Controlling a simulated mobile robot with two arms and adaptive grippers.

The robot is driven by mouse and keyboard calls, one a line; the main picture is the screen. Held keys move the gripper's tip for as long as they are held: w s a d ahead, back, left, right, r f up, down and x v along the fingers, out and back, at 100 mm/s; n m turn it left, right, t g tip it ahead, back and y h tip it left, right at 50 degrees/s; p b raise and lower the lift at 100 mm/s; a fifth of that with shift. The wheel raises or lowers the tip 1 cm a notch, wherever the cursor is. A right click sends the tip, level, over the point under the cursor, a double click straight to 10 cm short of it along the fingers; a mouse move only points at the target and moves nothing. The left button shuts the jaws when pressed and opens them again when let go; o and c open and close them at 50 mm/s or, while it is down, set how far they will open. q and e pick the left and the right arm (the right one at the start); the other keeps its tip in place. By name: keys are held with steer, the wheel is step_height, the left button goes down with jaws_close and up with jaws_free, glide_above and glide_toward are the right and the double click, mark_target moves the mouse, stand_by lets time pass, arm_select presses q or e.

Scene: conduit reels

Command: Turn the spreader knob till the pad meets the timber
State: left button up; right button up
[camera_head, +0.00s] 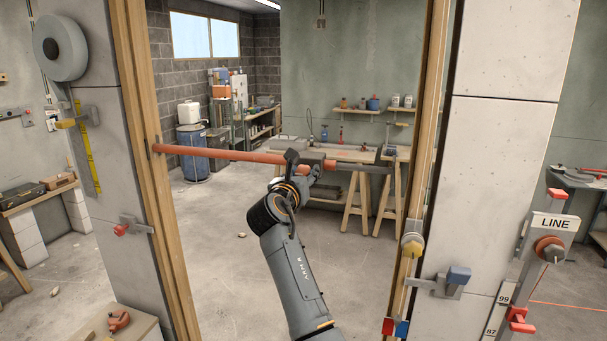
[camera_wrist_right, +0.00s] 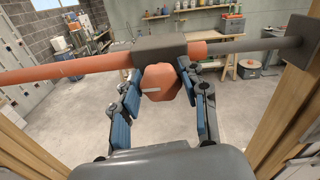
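The spreader is an orange bar (camera_head: 230,155) spanning the doorway between the left timber (camera_head: 153,190) and the right timber (camera_head: 425,130). Its left end meets the left timber. A grey rod (camera_wrist_right: 250,44) runs from its dark housing (camera_wrist_right: 160,49) to the dark pad (camera_head: 383,155) at the right end. In the head view a gap shows between pad and right timber. The red-orange knob (camera_wrist_right: 160,82), with a pale mark, hangs under the housing. My right gripper (camera_wrist_right: 160,75) has its fingertips closed against both sides of the knob.
A grey reel (camera_head: 60,47) hangs on the left panel. Beyond the doorway are a workbench (camera_head: 345,155), a blue drum (camera_head: 194,150) and mostly clear floor.

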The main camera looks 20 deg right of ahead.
steer(key=c, duration=0.6)
arm_select(q)
steer(key=shift+w, duration=0.25)
steer(key=shift+w+d+r, duration=0.1)
steer(key=shift+w, duration=0.1)
arm_select(e)
steer(key=shift+m, duration=0.3)
